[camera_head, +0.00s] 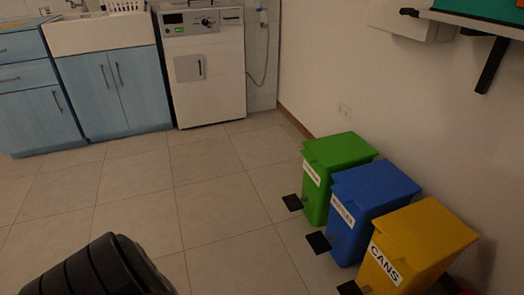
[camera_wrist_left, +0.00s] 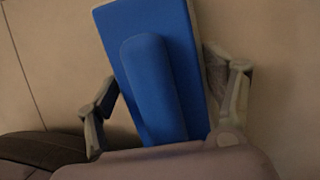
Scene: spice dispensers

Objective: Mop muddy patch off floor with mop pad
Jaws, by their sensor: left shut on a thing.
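The mop pad (camera_wrist_left: 182,38) is a flat blue rectangular board with a raised, rounded blue grip along its middle. It fills the centre of the left wrist view, tilted a little. My left gripper (camera_wrist_left: 168,92) has one grey finger on each side of it and is shut on it; the exact contact points are hard to make out. Tiled floor shows behind the pad. The mop pad and left gripper do not show in the head view. No muddy patch can be seen in either view. My right gripper is not in view.
Beige floor tiles (camera_head: 225,200) are clear in the middle. Green (camera_head: 340,150), blue (camera_head: 375,187) and yellow (camera_head: 425,235) pedal bins stand along the right wall, pedals jutting onto the floor. Blue cabinets (camera_head: 115,90) and a white appliance (camera_head: 205,85) line the back.

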